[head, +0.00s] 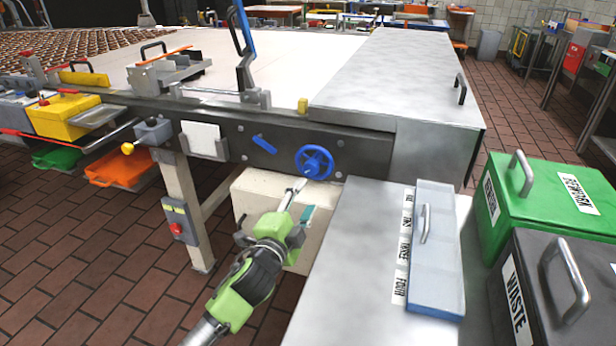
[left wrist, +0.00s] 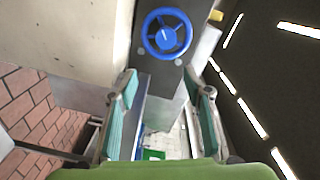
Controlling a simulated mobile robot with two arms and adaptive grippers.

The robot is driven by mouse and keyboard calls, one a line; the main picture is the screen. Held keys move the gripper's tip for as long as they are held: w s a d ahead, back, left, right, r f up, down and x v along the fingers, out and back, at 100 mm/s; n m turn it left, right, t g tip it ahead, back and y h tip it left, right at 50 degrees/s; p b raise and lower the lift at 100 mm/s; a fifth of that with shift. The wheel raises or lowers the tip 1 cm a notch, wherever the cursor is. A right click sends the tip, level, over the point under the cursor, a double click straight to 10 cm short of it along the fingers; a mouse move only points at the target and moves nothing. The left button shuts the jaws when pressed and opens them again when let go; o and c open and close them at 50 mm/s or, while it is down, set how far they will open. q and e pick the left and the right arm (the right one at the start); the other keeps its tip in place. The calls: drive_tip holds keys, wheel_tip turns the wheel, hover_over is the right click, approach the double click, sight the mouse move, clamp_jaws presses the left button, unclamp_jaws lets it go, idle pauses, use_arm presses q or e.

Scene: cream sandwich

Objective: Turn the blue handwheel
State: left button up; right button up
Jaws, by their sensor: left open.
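The blue handwheel (head: 313,163) is mounted on the dark front side panel of the machine. It has a round rim, spokes and a hub, and its lower rim is close to my gripper in the head view. My left gripper (head: 299,202) is just below the wheel, with its fingers apart and nothing between them. In the left wrist view the wheel (left wrist: 166,38) shows whole at the top, beyond the two teal-padded fingers (left wrist: 164,112). The gripper does not appear to touch the wheel. My right gripper is not in view.
A blue lever handle (head: 264,145) sits left of the wheel. A steel counter (head: 345,255) with a blue-grey lid (head: 436,265) stands close at right. Green (head: 545,205) and dark waste (head: 550,290) bins are further right. A cream box (head: 262,200) is behind the gripper.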

sight(310, 171)
use_arm(q)
drive_tip(key=w+n+b, duration=0.1)
drive_tip(key=w+n, duration=0.2)
drive_tip(key=n, duration=0.2)
drive_tip(key=w+n+b, duration=0.1)
drive_tip(key=w+n, duration=0.3)
drive_tip(key=n, duration=0.1)
drive_tip(key=w+d+n+b, duration=0.1)
drive_tip(key=w+n, duration=0.3)
drive_tip(key=n, duration=0.1)
drive_tip(key=shift+f+t, duration=0.1)
drive_tip(key=shift+t, duration=0.2)
drive_tip(key=shift+w+d, duration=0.25)
drive_tip(key=shift+w, duration=0.45)
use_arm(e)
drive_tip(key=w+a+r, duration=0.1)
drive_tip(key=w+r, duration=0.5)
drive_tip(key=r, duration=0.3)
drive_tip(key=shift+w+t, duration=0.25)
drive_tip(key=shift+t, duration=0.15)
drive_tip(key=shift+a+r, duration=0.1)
use_arm(q)
drive_tip(key=c, duration=1.1)
